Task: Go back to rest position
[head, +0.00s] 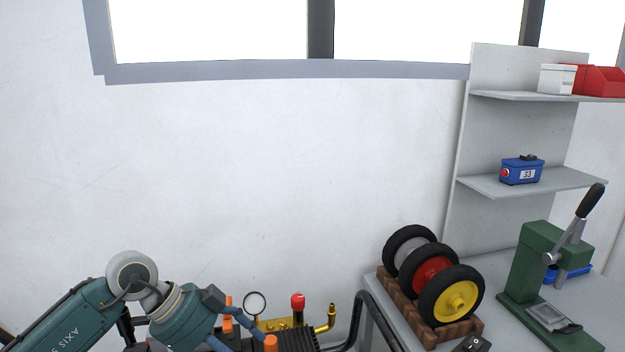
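My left arm (75,320) comes in from the lower left, with teal links and a light grey joint. Its wrist end (185,318) is low in the picture, in front of a brass and black machine part. Blue and orange pieces show around my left gripper (248,325), overlapping that machine part. The bottom edge cuts off part of this area, and I cannot tell how the fingers stand. I make out nothing held there. My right arm and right gripper are not in view.
Black-tyred wheels with grey, red and yellow hubs (459,299) stand in a brown rack (405,302) on a grey table. A green lever press (541,255) is at right. Shelves hold a blue box (521,171), a white box (557,79) and red bins (602,81). Black tubing (357,318) rises near the table's left edge.

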